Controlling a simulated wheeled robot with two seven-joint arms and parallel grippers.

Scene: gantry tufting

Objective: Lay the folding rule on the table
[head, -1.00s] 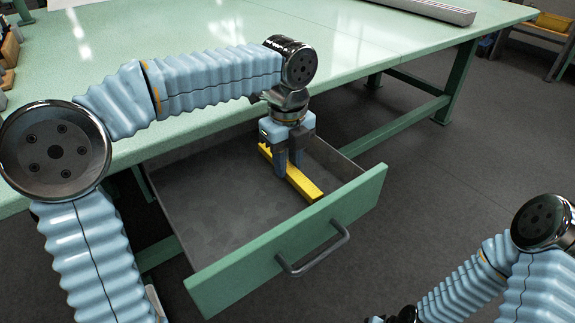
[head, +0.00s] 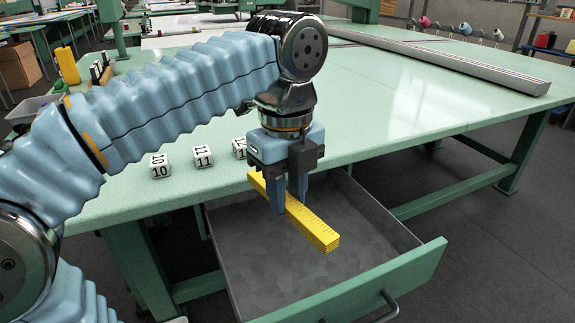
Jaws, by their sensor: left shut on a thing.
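The yellow folding rule (head: 316,232) is folded into a long bar. My left gripper (head: 288,208) is shut on it near its middle, with the fingers pointing down. The rule hangs above the open drawer, just in front of the table's front edge. The green table (head: 400,95) stretches behind it, its top wide and mostly bare. My right gripper is not in the head view now.
The open grey drawer (head: 262,285) juts out below the rule and looks empty. Number blocks (head: 203,156) stand along the table's front edge at left. A long metal rail (head: 470,68) lies across the table further back. The table's right part is clear.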

